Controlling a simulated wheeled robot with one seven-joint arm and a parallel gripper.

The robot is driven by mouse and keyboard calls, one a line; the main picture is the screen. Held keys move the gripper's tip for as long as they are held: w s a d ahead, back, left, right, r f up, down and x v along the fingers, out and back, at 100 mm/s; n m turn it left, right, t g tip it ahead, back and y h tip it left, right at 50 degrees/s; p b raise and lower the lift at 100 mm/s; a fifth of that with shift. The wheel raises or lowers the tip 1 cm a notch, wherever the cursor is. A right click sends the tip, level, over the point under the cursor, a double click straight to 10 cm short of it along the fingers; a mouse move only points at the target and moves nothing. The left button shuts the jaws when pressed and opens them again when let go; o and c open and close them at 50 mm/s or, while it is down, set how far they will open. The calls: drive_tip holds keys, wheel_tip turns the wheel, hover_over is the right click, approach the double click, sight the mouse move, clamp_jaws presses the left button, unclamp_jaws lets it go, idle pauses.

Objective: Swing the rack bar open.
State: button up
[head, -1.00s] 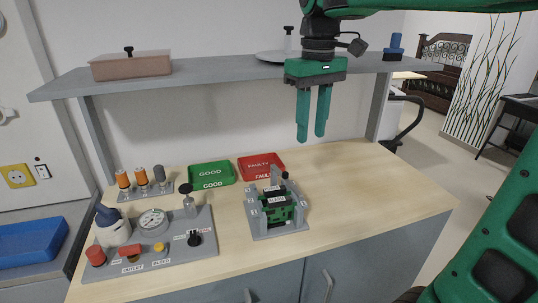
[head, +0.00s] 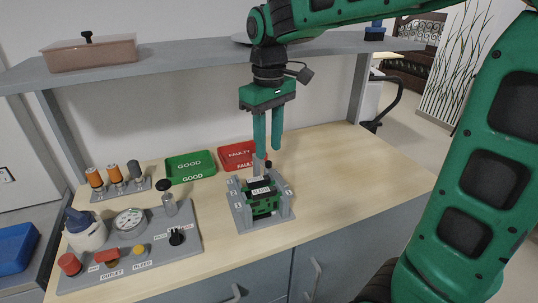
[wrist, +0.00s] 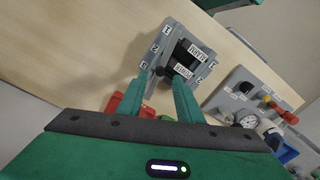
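The grey rack (head: 240,215) stands on the wooden bench, with numbered side walls and a green and black block (head: 263,206) inside. I cannot clearly tell the bar from these parts. My gripper (head: 268,153) points down over the rack's back, fingers apart and empty. In the wrist view, the fingertips (wrist: 160,77) frame a dark knob (wrist: 160,71) at the rack's end; contact cannot be told.
A green GOOD tray (head: 190,166) and a red FAULTY tray (head: 237,155) lie behind the rack. A grey gauge panel (head: 150,255) with knobs stands at left. A shelf (head: 200,53) runs above, behind my gripper. The bench right of the rack is clear.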

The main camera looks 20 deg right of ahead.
sight(268, 161)
drive_tip(key=shift+f, duration=1.95)
clamp_jaws()
